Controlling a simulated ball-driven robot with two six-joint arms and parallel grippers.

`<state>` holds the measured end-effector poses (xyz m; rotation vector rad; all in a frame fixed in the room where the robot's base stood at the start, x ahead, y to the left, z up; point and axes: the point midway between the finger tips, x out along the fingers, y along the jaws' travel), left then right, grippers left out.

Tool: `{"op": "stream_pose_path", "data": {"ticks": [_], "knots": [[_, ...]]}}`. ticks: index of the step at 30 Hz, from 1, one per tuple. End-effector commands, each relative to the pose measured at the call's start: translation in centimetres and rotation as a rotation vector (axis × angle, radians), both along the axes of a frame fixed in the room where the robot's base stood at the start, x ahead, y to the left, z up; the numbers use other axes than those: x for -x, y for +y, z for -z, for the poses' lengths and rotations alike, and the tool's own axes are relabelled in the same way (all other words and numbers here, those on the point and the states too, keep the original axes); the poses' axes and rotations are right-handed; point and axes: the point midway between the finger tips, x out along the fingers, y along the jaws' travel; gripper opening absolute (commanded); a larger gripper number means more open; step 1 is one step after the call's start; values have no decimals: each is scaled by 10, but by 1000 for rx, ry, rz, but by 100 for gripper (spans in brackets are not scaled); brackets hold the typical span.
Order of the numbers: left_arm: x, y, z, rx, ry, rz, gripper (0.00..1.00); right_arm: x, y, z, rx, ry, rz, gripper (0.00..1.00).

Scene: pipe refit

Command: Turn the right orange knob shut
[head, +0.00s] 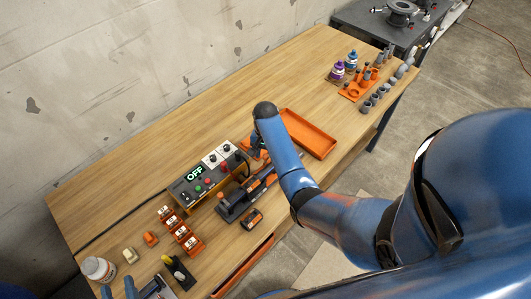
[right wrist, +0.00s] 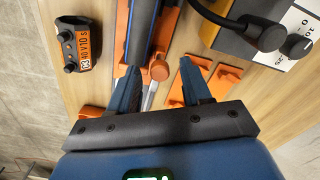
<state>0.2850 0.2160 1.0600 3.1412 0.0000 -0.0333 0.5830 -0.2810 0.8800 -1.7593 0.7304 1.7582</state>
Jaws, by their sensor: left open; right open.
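An orange knob (right wrist: 158,70) shows in the right wrist view, beside a dark bar on the fixture. My right gripper (right wrist: 164,78) is open, with one blue finger on each side of the knob's area; I cannot tell whether either finger touches it. In the head view, the dark fixture (head: 232,208) lies in front of the control box, and my right arm covers its right end and the knob. My left gripper (head: 117,289) is partly in view at the bottom left edge of the head view, away from the fixture.
The control box (head: 205,177) with a green OFF display stands behind the fixture, its cable near my right gripper. A small labelled device (head: 251,219) lies in front. Orange plates (right wrist: 226,80) lie close to the right finger. An orange tray (head: 309,134) sits further right.

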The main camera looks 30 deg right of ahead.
Motion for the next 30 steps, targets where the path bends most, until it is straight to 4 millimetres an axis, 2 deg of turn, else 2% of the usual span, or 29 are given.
{"op": "stream_pose_path", "data": {"ticks": [2, 3, 12, 23, 30], "knots": [[0, 0, 0, 0, 0, 0, 43, 0, 0, 0, 0, 0, 0, 48], [0, 0, 0, 0, 0, 0, 43, 0, 0, 0, 0, 0, 0, 45], [0, 0, 0, 0, 0, 0, 43, 0, 0, 0, 0, 1, 0, 0], [0, 0, -2, 0, 0, 0, 43, 0, 0, -1, 0, 1, 37, 0], [0, 0, -10, 0, 0, 0, 43, 0, 0, -2, 0, 3, 164, 0]]}}
